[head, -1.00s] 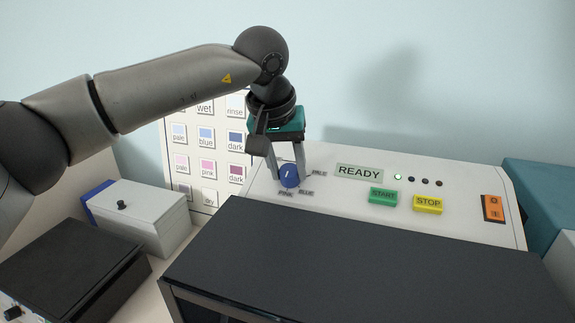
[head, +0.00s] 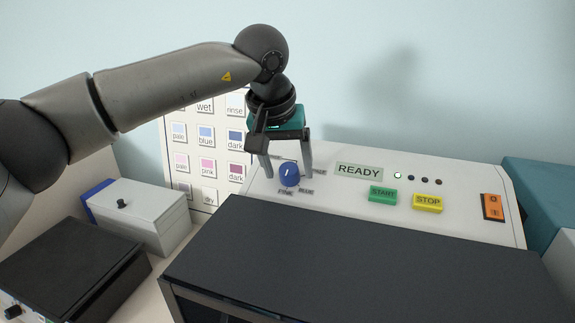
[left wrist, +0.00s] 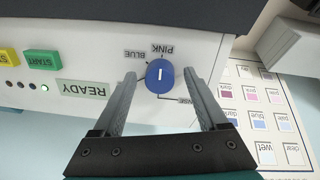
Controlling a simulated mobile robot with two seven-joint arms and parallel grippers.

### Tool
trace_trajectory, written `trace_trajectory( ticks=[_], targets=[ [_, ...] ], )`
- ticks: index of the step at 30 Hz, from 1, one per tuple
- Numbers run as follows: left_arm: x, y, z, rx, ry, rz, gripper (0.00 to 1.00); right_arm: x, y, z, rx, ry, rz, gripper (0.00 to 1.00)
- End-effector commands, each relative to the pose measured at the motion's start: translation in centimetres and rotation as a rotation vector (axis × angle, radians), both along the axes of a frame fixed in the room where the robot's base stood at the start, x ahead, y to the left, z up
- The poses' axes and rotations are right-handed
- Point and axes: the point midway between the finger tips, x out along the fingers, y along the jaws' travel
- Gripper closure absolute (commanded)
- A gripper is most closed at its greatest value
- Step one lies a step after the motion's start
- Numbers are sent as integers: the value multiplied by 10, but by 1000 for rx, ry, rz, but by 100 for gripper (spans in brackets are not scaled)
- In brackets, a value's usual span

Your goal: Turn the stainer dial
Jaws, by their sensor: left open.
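The stainer dial (head: 289,175) is a round blue knob with a white pointer line, on the sloping white panel (head: 455,227) of the stainer. In the head view the pointer stands nearly upright. The dial also shows in the left wrist view (left wrist: 160,76), with labels PINK and BLUE beside it. My left gripper (head: 289,175) is open, with its fingers apart on either side of the dial. In the left wrist view the fingers (left wrist: 168,80) show clear gaps to the knob. A label at the dial's upper left is partly hidden. My right gripper is not in view.
The panel carries a READY display (head: 359,171), a green START button (head: 382,194), a yellow STOP button (head: 428,203) and an orange switch (head: 493,207). A dark lid (head: 350,260) lies in front. A grey box (head: 140,215) and a colour chart (head: 222,187) stand left.

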Motion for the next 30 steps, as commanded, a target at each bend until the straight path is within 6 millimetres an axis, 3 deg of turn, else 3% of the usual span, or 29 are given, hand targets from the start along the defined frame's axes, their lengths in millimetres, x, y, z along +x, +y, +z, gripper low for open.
trace_trajectory(
  ticks=[7,15,21,30],
  targets=[
    [-9,5,27,-1,-6,1,24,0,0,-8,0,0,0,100],
    [-30,14,89,-2,-6,0,24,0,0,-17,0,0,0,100],
    [-43,20,124,-1,-4,-1,24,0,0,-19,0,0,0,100],
    [-49,23,143,0,-1,-1,24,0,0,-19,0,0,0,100]
  ],
)
